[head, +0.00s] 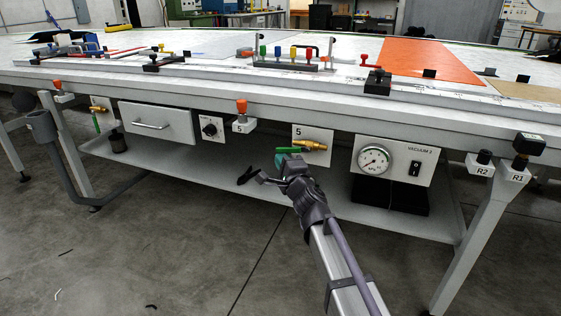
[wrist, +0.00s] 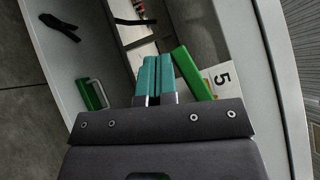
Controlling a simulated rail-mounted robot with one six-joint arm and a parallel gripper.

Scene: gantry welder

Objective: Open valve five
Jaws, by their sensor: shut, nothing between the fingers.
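Valve five is on a white plate (head: 312,133) marked 5 under the table's front edge. Its brass body (head: 315,145) points right, and its green lever (head: 289,150) lies roughly level to the left in the head view. My gripper (head: 284,163) is just below the lever. In the wrist view my teal fingers (wrist: 157,77) are pressed together with nothing between them. The green lever (wrist: 193,73) lies close to their right side there, slanted; I cannot tell whether it touches them. The 5 plate (wrist: 222,78) is behind it, and the brass body is hidden from that view.
A vacuum gauge panel (head: 393,160) hangs right of the valve. An orange-knobbed holder (head: 240,115), also marked 5, a dial plate (head: 210,129) and a drawer (head: 157,124) are to the left. The lower shelf (head: 215,172) runs below, and another green-levered valve (head: 97,112) is far left.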

